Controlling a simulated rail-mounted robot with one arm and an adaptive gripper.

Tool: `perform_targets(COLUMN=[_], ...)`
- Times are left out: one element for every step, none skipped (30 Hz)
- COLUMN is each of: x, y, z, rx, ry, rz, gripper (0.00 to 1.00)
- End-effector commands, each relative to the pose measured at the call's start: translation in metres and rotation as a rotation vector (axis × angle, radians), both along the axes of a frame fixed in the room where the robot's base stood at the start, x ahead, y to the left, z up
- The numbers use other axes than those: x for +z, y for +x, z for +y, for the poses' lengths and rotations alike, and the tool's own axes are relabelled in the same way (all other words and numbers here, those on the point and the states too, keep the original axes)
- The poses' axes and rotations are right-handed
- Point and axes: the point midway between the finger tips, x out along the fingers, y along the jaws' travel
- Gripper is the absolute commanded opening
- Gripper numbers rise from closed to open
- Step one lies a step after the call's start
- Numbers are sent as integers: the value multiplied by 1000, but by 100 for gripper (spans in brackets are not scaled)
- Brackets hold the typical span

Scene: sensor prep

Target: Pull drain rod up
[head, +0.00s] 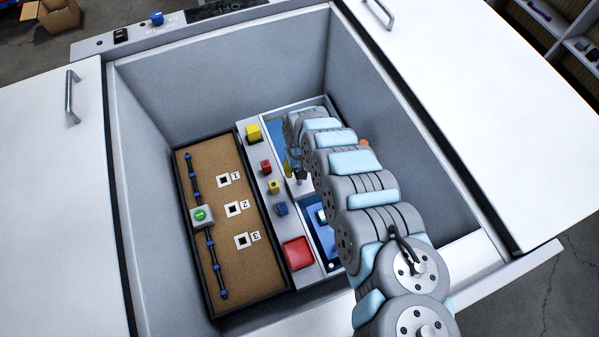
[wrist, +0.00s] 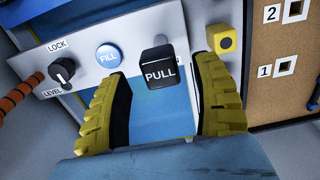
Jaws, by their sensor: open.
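The drain rod's black block marked PULL (wrist: 160,74) shows in the wrist view, near the middle of a pale panel. My gripper (wrist: 162,78) is open, with one yellow ribbed finger on each side of the block. Gaps show between the block and both fingers, so it is not gripped. The block's far side and the rod below it are hidden. In the head view my arm reaches down into the grey bin and hides most of the panel's right side; the fingers are barely visible there.
A blue FILL button (wrist: 109,57) and a black LOCK/LEVEL knob (wrist: 63,71) sit left of the block. A yellow button block (wrist: 224,41) is right of it. An orange hose (wrist: 20,96) is at far left. The bin walls (head: 215,75) and a cork board (head: 220,170) surround the work.

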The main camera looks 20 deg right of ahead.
Motion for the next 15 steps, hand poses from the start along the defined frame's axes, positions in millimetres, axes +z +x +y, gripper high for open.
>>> perform_targets(x=[-7, -10, -13, -15, -17, -19, -20, -21, -22, -22, -23, -23, -23, -23, -23], y=[0, 0, 0, -1, -1, -1, -1, -1, -1, -1, -1, -1, -1, -1, -1], z=[2, 2, 2, 2, 2, 2, 2, 1, 1, 1, 1, 1, 0, 0, 0], rx=[0, 1, 1, 1, 1, 1, 1, 0, 0, 0, 0, 0, 0, 0, 0], ry=[2, 2, 2, 2, 2, 2, 2, 2, 1, 1, 1, 0, 0, 0, 0], rz=[-1, 0, 1, 2, 2, 3, 3, 3, 3, 2, 2, 2, 2, 2, 2], gripper=[65, 65, 65, 65, 65, 65, 65, 65, 65, 65, 65, 65, 65, 65, 65])
